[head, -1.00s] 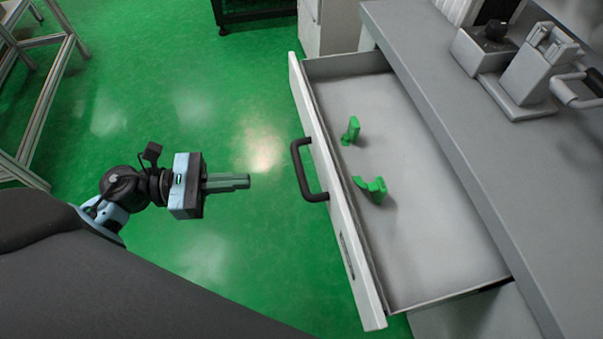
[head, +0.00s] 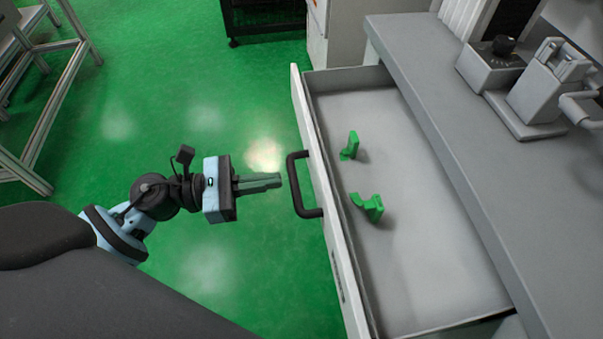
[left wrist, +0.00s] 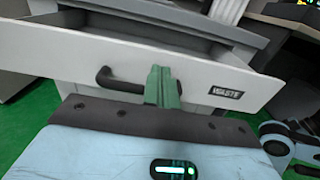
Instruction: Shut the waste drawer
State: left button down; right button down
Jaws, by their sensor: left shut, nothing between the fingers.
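The waste drawer (head: 425,255) is pulled out from under the grey counter. Its white front carries a black handle (head: 301,185). In the left wrist view the drawer front (left wrist: 190,68) shows a "WASTE" label (left wrist: 227,93) and the handle (left wrist: 118,82). Two green parts, one farther back (head: 350,146) and one nearer (head: 369,206), lie on the drawer floor. My left gripper (head: 279,181) is shut and empty. Its fingertips point at the drawer front and look just short of the handle in the head view; contact cannot be told.
The grey counter (head: 450,140) runs along the right, above the drawer, with grey equipment (head: 525,85) on it. A metal frame (head: 45,100) stands at the far left. The green floor (head: 170,90) between is clear.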

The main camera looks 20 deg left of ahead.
aim_at(319, 174)
pick_arm(q)
jog(key=x, duration=0.5)
jog(key=shift+w+d, duration=0.1)
jog(key=shift+w, duration=0.05)
jog(key=shift+w+d, duration=0.25)
jog(key=shift+d, duration=0.2)
pick_arm(e)
jog(key=shift+r, duration=0.1)
jog(key=shift+w, duration=0.3)
pick_arm(q)
jog(key=p+x, duration=0.1)
jog(key=x, duration=1.1)
jog(key=shift+w+r, duration=0.1)
jog(key=b+x, duration=0.1)
jog(key=x, duration=0.8)
jog(key=shift+w+d, duration=0.1)
jog(key=shift+d, duration=0.05)
jog(key=shift+w+d, duration=0.3)
jog(key=shift+d, duration=0.1)
pick_arm(e)
jog(key=shift+s, duration=0.1)
